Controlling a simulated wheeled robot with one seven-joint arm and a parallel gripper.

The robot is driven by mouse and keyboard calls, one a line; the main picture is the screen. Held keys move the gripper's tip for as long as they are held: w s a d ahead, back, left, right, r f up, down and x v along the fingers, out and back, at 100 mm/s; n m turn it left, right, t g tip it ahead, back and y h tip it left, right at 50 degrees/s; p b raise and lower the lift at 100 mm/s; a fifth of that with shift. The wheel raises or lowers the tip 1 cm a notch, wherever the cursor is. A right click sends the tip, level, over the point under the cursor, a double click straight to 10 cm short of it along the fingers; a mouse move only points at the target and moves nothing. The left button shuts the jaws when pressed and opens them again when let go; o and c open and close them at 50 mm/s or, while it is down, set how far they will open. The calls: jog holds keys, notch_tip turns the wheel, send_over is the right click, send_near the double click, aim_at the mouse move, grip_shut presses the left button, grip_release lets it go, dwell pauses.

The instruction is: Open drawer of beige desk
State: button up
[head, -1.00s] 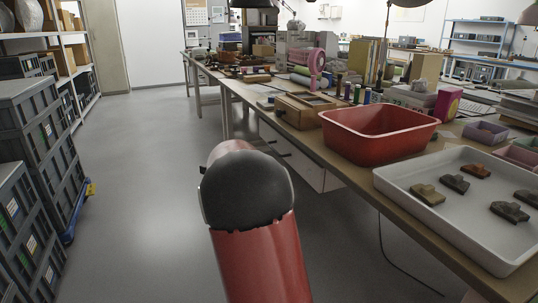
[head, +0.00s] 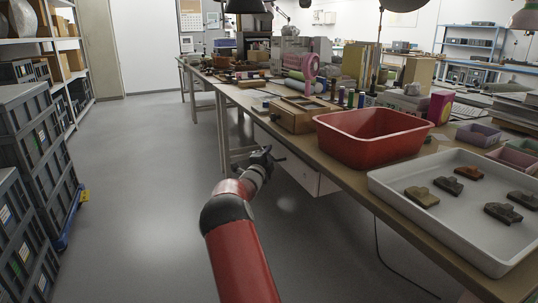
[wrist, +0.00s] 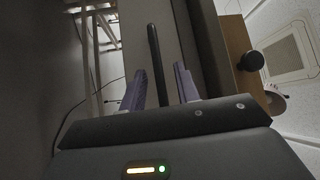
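The beige desk (head: 345,165) runs along the right of the head view. A pale drawer unit (head: 312,178) hangs under its top, partly hidden by my gripper (head: 266,160), which is in front of its near-left face. In the wrist view my gripper (wrist: 159,70) has its two purple fingers apart, one on each side of a dark bar handle (wrist: 154,45). The handle runs lengthwise between them against the pale drawer front (wrist: 135,35). I see no finger touching the bar, and depth is hard to judge. The drawer looks shut.
On the desk stand a red basin (head: 370,152), a white tray (head: 400,195) with several sherds, and a wooden box (head: 290,122). Grey crates (head: 30,140) stack at the left. The floor (head: 140,180) between is clear.

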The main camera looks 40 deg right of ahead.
jog(key=shift+w+d+r, duration=0.1)
jog(key=shift+w+d, duration=0.2)
jog(key=shift+d, duration=0.1)
grip_shut()
